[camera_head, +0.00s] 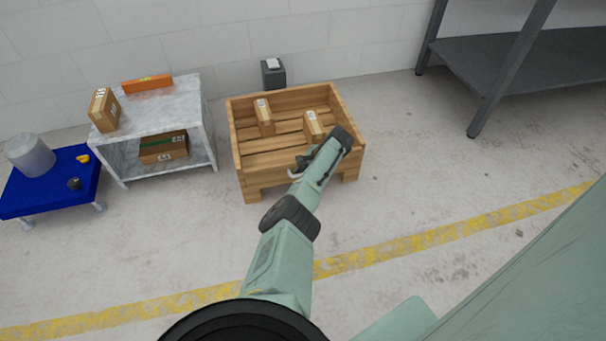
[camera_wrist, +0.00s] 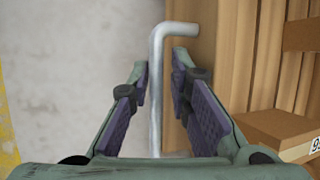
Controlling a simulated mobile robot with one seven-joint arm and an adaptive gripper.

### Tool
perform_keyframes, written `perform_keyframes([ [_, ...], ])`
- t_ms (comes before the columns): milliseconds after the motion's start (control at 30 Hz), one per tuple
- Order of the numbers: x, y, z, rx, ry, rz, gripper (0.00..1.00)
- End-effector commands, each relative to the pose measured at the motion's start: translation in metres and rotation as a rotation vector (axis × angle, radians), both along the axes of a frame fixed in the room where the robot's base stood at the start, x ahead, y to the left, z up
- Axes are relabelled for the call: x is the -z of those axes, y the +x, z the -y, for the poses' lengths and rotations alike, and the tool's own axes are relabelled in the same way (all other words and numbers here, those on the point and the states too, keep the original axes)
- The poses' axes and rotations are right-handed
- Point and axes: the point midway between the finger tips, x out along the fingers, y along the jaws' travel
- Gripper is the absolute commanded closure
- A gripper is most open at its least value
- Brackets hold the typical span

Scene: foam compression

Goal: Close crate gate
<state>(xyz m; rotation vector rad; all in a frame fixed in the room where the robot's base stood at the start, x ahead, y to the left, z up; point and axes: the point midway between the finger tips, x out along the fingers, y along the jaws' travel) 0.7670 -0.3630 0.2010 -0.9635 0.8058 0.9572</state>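The wooden crate (camera_head: 248,165) stands on the floor in the middle of the head view. Its slatted wood (camera_wrist: 275,50) fills the right of the wrist view. A grey metal rod handle (camera_wrist: 156,80) runs upright in the wrist view and bends right at its top toward the wood; a small pale hook of it (camera_head: 292,174) shows in the head view. My gripper (camera_wrist: 162,75) is open, with one finger on each side of the rod and a gap visible on the right. It is at the crate's front (camera_head: 300,167). My arm hides part of the crate's front, and I cannot tell the gate's position.
Two cardboard boxes (camera_head: 264,117) (camera_head: 313,125) are inside the crate; one shows at the wrist view's lower right (camera_wrist: 275,130). A marble-look table (camera_head: 170,105) and blue platform (camera_head: 50,190) stand left. A grey bench (camera_head: 500,60) stands right. Floor in front is clear.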

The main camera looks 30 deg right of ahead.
Motion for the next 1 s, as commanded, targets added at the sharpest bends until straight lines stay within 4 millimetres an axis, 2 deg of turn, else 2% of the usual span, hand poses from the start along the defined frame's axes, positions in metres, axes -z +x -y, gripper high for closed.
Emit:
perform_keyframes([
  [233,-0.001,-0.001,0.000,0.000,0.002,-0.002,0.82],
  [367,-0.011,-0.005,0.004,-0.001,0.000,-0.002,0.82],
  [700,-0.074,-0.031,0.025,0.002,-0.002,0.000,0.82],
  [833,-0.092,-0.038,0.031,0.001,-0.002,-0.001,0.82],
  [1000,-0.104,-0.043,0.035,0.000,0.000,-0.001,0.82],
])
